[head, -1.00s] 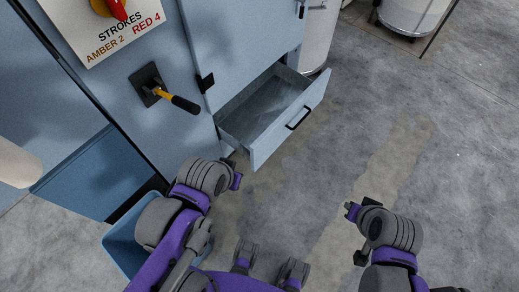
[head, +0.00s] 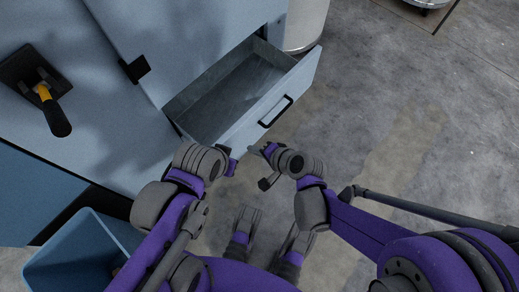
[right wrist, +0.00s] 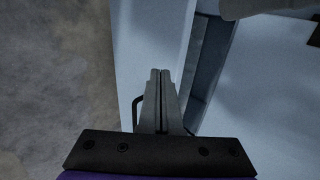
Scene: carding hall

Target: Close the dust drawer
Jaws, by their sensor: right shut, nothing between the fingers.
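The dust drawer (head: 270,112) stands pulled out of the pale blue machine, its empty grey inside showing. A black handle (head: 275,111) sits on its front. My right gripper (head: 262,165) is just in front of and below the drawer front, short of the handle in the head view. In the right wrist view its fingers (right wrist: 160,80) are shut with nothing between them, over the drawer front (right wrist: 150,45); whether they touch it I cannot tell. My left gripper (head: 228,158) is near the drawer's near left corner; its fingertips are too small to read.
A black lever with a yellow shank (head: 50,110) sticks out of the machine at left. A blue bin (head: 75,258) stands at lower left. A pale drum (head: 305,22) stands behind the drawer.

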